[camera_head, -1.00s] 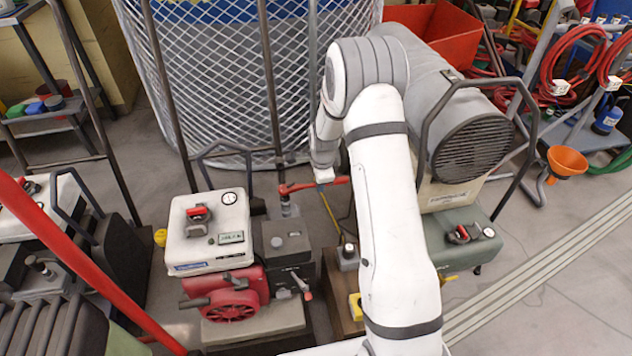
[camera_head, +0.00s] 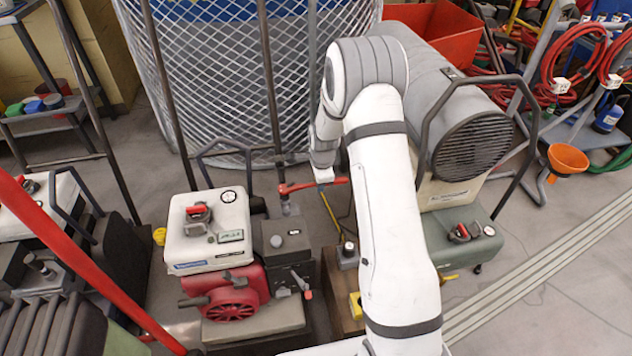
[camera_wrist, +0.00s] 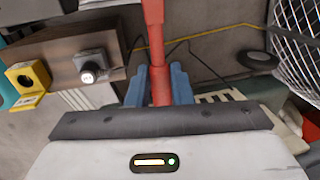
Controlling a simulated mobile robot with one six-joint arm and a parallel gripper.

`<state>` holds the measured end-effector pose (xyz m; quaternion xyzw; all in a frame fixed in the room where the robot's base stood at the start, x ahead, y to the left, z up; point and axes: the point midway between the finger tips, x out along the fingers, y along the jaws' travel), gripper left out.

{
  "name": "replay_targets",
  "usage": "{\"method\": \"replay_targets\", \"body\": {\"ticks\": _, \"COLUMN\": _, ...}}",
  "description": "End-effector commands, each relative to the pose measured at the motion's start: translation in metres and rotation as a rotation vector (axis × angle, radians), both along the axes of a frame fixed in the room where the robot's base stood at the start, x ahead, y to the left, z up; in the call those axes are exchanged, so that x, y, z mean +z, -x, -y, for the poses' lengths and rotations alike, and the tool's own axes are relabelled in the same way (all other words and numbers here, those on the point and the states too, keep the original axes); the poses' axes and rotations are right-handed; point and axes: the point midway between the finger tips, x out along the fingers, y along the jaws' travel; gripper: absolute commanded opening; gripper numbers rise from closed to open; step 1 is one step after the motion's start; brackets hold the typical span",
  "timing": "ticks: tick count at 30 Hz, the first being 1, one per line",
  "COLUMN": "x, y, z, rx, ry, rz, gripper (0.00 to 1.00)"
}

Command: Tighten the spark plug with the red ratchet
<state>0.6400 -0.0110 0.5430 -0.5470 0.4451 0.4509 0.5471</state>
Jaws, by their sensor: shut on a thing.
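The red ratchet (camera_head: 298,187) lies roughly level, its head at the left over a grey socket or plug part (camera_head: 288,208) beside the engine. My gripper (camera_wrist: 159,88), with blue fingers, is shut on the red handle, which shows in the wrist view (camera_wrist: 154,30) running up out of the picture. The spark plug itself is hidden or too small to tell under the ratchet head.
The red engine (camera_head: 232,298) with its white tank (camera_head: 208,235) stands just left and nearer. A wooden block (camera_wrist: 62,62) with a dark knob part (camera_wrist: 88,66) and a yellow fitting (camera_wrist: 25,80) is close by. A wire mesh cage (camera_head: 220,100) stands behind. A grey cylindrical blower (camera_head: 470,140) is at the right.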

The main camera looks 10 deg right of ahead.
Motion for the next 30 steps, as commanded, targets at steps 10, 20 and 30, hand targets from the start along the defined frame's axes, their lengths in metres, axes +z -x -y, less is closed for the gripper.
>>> {"method": "replay_targets", "body": {"ticks": 10, "x": 0.006, "y": 0.011, "z": -0.002, "rx": -0.086, "ry": 0.003, "rz": -0.002, "gripper": 0.0}}
{"method": "replay_targets", "body": {"ticks": 20, "x": 0.011, "y": 0.02, "z": -0.002, "rx": -0.175, "ry": 0.005, "rz": -0.001, "gripper": 0.0}}
{"method": "replay_targets", "body": {"ticks": 30, "x": 0.011, "y": 0.019, "z": -0.002, "rx": -0.174, "ry": 0.005, "rz": -0.001, "gripper": 0.0}}
